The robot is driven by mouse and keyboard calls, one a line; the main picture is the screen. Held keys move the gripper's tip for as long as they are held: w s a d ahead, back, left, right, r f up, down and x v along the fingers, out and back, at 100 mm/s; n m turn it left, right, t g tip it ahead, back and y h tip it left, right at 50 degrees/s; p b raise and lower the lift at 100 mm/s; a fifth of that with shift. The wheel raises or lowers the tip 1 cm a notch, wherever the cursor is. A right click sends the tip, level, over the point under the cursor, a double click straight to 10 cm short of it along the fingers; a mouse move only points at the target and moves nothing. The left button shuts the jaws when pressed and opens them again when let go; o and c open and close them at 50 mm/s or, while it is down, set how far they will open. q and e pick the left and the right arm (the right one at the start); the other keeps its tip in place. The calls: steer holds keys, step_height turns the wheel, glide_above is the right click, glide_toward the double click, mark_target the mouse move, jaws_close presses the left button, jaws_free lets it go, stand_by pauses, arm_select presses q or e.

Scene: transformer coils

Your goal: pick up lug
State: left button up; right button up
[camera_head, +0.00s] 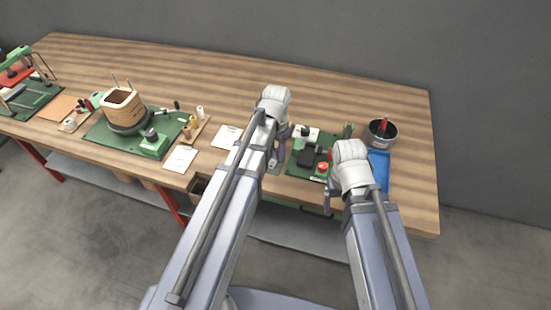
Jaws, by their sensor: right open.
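I cannot make out a lug in the head camera view; it is too small or hidden. My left gripper (277,165) points down over the bench at the left edge of a green mat, largely covered by its own arm. I cannot tell whether its jaws are apart. My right gripper (329,206) hangs at the front edge of the bench, just right of the red button (322,167). It is open, and nothing shows between its fingers. The green mat (297,169) carries a black tool (308,155) and small parts.
A blue tray (380,165) lies right of my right wrist, with a dark pot (379,135) behind it. A wound coil (122,108) stands on another green mat at the left. White papers (226,137) lie between. The back of the wooden bench (215,70) is clear.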

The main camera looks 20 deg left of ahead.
mark_target(276, 158)
arm_select(q)
jaws_close()
steer(key=shift+r, duration=0.1)
step_height(276, 158, up, 10)
steer(key=p, duration=1)
